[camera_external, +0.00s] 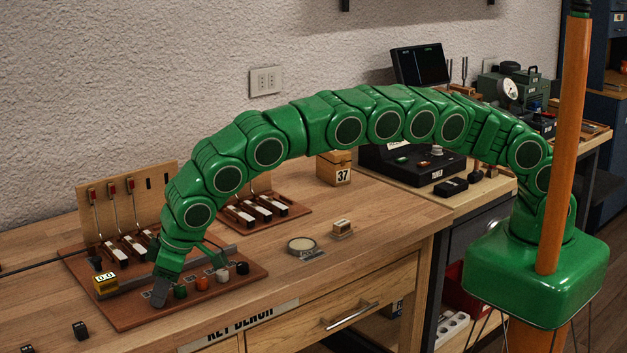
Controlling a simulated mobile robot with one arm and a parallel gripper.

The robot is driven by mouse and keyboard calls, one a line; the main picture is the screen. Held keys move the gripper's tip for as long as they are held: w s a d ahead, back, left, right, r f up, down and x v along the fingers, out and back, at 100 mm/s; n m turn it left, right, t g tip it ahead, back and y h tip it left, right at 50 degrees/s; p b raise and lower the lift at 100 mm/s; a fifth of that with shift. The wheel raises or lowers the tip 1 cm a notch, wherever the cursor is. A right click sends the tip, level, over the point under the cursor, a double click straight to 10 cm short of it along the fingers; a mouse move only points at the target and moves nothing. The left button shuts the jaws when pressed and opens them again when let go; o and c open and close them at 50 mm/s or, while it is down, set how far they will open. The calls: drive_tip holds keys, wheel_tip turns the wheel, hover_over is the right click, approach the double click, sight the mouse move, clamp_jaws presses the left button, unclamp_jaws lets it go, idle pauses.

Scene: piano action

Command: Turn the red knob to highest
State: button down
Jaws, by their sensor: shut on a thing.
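A row of small knobs lies along the front of the brown board (110,317): a green knob (180,292), an orange-red knob (201,283), a white knob (222,275) and a black knob (242,268). The orange-red one is the only visible knob near red. My gripper (159,294) points down at the left end of this row, with its dark fingertip low over the board. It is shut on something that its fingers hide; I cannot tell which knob.
Wooden uprights with key levers (125,245) stand behind the knobs, with a second lever set (258,210) to the right. A round dish (302,244) and a small wooden block (342,227) lie right of the board. The bench's front right is clear.

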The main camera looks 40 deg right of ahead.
drive_tip(key=m, duration=0.1)
drive_tip(key=m+t+h, duration=0.1)
drive_tip(key=m, duration=0.1)
drive_tip(key=shift+s+a+m, duration=0.15)
drive_tip(key=shift+m, duration=0.15)
drive_tip(key=shift+f+m, duration=0.15)
drive_tip(key=shift+m, duration=0.55)
drive_tip(key=shift+m+h, duration=0.6)
drive_tip(key=shift+m, duration=0.4)
drive_tip(key=shift+a+m+t, duration=0.1)
drive_tip(key=shift+m+t, duration=0.2)
drive_tip(key=shift+m+h, duration=0.3)
drive_tip(key=shift+m, duration=0.4)
